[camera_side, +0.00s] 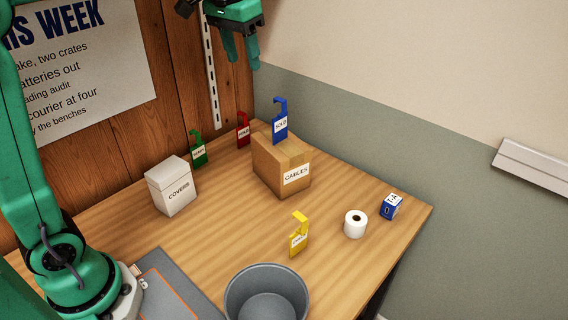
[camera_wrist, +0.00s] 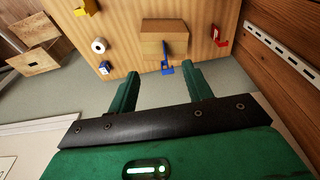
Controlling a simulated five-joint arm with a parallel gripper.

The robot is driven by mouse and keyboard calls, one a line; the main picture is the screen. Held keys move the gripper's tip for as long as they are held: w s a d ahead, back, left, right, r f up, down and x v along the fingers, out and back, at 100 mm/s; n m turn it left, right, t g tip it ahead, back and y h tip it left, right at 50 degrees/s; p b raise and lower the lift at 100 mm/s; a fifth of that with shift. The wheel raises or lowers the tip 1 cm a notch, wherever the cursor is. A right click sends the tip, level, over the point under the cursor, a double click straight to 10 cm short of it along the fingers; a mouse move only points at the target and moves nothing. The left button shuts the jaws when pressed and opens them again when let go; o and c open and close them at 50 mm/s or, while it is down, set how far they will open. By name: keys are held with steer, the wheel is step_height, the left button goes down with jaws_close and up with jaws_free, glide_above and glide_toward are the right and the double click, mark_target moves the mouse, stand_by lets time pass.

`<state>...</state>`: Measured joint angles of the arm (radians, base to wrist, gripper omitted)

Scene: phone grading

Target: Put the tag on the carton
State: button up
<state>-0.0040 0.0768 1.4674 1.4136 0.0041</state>
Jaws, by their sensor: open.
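The brown carton (camera_side: 268,172), labelled CABLES, stands near the back of the wooden table. A blue tag (camera_side: 281,122) marked SOLD stands upright on top of the carton. In the wrist view the carton (camera_wrist: 152,27) and the blue tag (camera_wrist: 167,70) lie beyond my fingers. A red tag (camera_side: 242,130) stands behind the carton, a green tag (camera_side: 198,150) to its left and a yellow tag (camera_side: 299,236) in front of it. My gripper (camera_side: 245,50) is above the back of the table, open and empty, apart from the blue tag. It also shows in the wrist view (camera_wrist: 160,86).
A white COVERS box (camera_side: 172,190) stands at the left. A white roll (camera_side: 355,224) and a small blue box (camera_side: 391,207) are at the right. A grey bin (camera_side: 266,295) and a grey mat (camera_side: 170,290) are at the front. The wood wall (camera_side: 180,70) rises behind.

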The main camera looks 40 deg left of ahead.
steer(key=s+f+t, duration=0.1)
steer(key=s+f, duration=0.5)
steer(key=s, duration=0.4)
steer(key=s+f+t, duration=0.2)
steer(key=s+f, duration=0.3)
steer(key=s, duration=0.5)
steer(key=shift+s+f, duration=0.35)
steer(key=shift+f, duration=0.05)
